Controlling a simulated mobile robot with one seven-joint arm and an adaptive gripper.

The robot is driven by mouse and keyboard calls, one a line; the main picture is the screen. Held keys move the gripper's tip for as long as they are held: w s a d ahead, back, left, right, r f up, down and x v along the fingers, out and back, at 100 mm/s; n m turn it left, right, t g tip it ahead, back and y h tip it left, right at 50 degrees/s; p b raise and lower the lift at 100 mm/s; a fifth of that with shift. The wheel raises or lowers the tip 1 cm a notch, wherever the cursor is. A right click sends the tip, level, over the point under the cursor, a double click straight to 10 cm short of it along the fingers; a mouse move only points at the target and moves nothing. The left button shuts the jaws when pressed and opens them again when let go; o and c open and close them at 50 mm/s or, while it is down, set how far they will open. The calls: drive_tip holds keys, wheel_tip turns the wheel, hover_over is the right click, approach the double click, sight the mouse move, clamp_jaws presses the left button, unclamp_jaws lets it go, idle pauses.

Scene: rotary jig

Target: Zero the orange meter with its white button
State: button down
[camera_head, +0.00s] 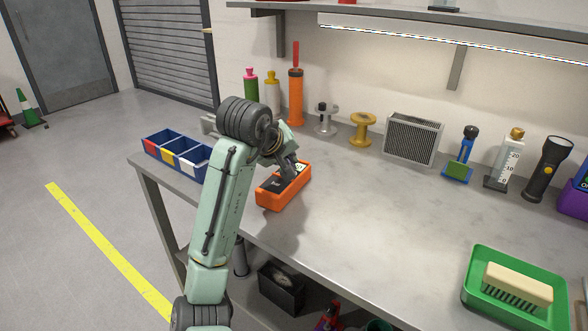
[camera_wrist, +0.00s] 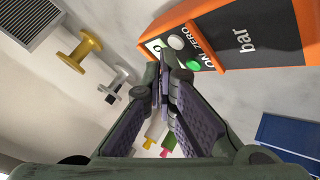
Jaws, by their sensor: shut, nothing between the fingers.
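The orange meter (camera_head: 270,200) lies on the bench under my gripper. In the wrist view the meter (camera_wrist: 170,24) shows a dark face with "bar", "ON" and "ZERO" lettering. Its round white button (camera_wrist: 176,42) sits by the "ZERO" lettering, and a green button (camera_wrist: 192,65) is beside it. My gripper (camera_wrist: 165,62) is shut and empty, its fingertips appearing close to both buttons. I cannot tell whether the tips touch the meter. In the head view my gripper (camera_head: 291,172) hides part of the meter's face and the buttons.
A blue divided bin (camera_head: 178,154) stands left of the meter. Spools (camera_head: 363,130), bottles (camera_head: 272,94) and a grey vented box (camera_head: 412,138) line the back. A green tray (camera_head: 480,308) with a brush (camera_head: 517,285) is at the right front. The bench middle is clear.

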drive_tip(key=shift+r, duration=0.3)
wheel_tip(320, 180, up, 6)
drive_tip(key=p, duration=0.6)
